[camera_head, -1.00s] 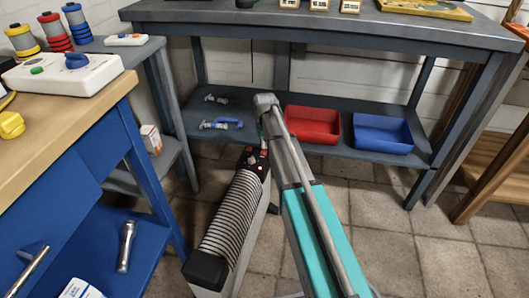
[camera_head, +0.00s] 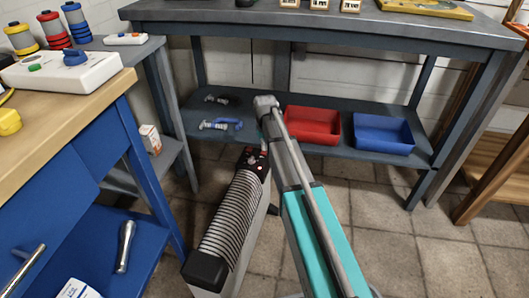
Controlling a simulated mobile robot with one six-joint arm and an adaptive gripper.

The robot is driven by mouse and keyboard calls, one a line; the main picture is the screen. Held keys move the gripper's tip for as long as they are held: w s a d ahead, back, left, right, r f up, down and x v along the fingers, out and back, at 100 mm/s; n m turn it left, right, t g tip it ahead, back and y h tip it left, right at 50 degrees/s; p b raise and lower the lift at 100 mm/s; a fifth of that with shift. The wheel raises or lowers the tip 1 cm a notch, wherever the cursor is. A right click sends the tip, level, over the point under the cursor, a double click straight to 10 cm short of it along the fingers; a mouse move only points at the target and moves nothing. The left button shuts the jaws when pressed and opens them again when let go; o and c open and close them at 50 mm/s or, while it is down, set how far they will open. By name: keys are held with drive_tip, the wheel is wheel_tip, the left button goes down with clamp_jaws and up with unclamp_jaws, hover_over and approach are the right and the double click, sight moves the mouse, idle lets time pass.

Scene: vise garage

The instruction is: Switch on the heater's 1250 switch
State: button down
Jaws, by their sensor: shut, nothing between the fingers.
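The heater (camera_head: 232,215) stands on the floor at the lower middle, a long body with a ribbed top and a black end cap nearest me. Its dark control panel (camera_head: 250,160) with small red parts is at the far end. The switch markings are too small to read, so I cannot pick out the 1250 switch or its state. My grey and teal arm runs along the heater's right side, its far end just above and right of the panel. My gripper cannot be made out; the arm's end hides that spot.
A dark workbench (camera_head: 300,28) stands behind, with a red bin (camera_head: 312,138) and blue bin (camera_head: 383,148) on its low shelf. A blue-legged bench (camera_head: 60,118) is close on the left.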

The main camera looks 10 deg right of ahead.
drive_tip(key=shift+r+p, duration=3.5)
drive_tip(key=shift+p, duration=0.1)
drive_tip(key=shift+s, duration=0.1)
drive_tip(key=s+r+m+p, duration=0.1)
drive_tip(key=s+r+p, duration=0.2)
drive_tip(key=s, duration=1)
drive_tip(key=s+r+p, duration=0.3)
drive_tip(key=s, duration=1)
wheel_tip(320, 180, up, 38)
drive_tip(key=w+p, duration=0.1)
drive_tip(key=p, duration=3.6)
drive_tip(key=shift+f+p, duration=0.15)
drive_tip(key=shift+p, duration=0.2)
drive_tip(key=shift+d, duration=0.1)
